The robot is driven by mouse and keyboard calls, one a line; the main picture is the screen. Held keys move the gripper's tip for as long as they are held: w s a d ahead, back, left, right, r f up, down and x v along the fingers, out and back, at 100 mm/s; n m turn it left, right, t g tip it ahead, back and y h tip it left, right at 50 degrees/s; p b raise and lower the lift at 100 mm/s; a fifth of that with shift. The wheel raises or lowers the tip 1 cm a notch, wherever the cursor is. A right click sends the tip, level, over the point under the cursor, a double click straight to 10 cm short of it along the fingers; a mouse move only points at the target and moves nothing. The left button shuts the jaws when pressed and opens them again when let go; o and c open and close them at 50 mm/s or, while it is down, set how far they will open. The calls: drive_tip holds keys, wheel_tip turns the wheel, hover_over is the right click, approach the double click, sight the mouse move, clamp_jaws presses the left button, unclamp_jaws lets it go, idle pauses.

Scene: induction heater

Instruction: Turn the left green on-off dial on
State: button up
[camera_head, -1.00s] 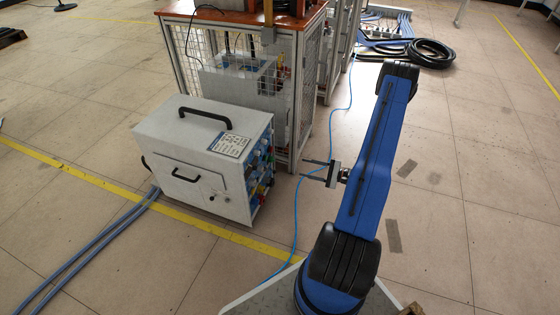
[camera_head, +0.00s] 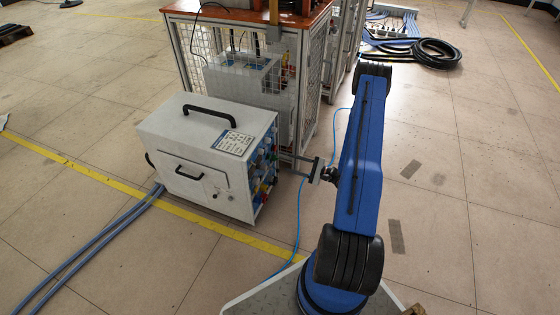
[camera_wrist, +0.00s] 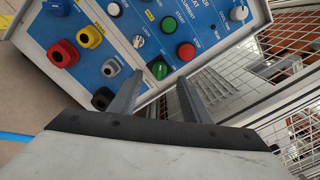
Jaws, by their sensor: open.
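The green on-off dial (camera_wrist: 158,69) shows in the wrist view, low on the blue front panel (camera_wrist: 125,22) of the heater box. My gripper (camera_wrist: 158,82) is open, with one finger on each side of the dial in that view. I cannot tell whether either finger touches the dial. In the head view my gripper (camera_head: 288,164) points left at the panel side of the white heater box (camera_head: 195,140). The dial itself is too small to make out there.
Near the dial are a green button (camera_wrist: 168,25), a red button (camera_wrist: 186,51) and a white knob (camera_wrist: 138,42). Red (camera_wrist: 62,53) and yellow (camera_wrist: 90,37) connectors stick out at left. A mesh-sided cabinet (camera_head: 313,72) stands close behind the box.

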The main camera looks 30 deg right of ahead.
sight(278, 159)
drive_tip(key=shift+x, duration=3.5)
drive_tip(key=c, duration=1)
